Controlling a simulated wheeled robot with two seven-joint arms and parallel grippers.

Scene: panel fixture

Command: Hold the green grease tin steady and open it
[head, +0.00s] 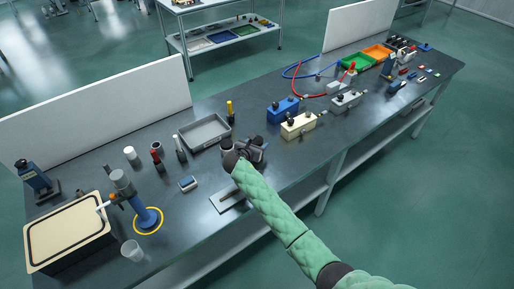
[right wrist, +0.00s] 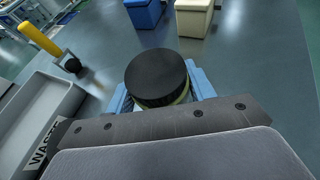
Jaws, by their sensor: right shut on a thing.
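The green grease tin (right wrist: 181,100) is in the right wrist view, with only a thin yellow-green strip of its side showing below a wide black round lid (right wrist: 156,74). My right gripper (head: 256,143) is over the middle of the bench in the head view. Its blue fingers are on either side of the tin in the right wrist view, shut on it. Whether they press on the body or the lid's edge is hard to tell. The lid sits on the tin. In the head view my gripper mostly hides the tin. My left gripper is not in view.
A grey tray (head: 205,133) lies behind my right gripper, with a yellow-handled tool (head: 230,111) beside it. Blue (head: 283,110) and cream (head: 298,126) boxes stand to the right. A blue stand (head: 147,217) and a cream-topped box (head: 70,235) are at left.

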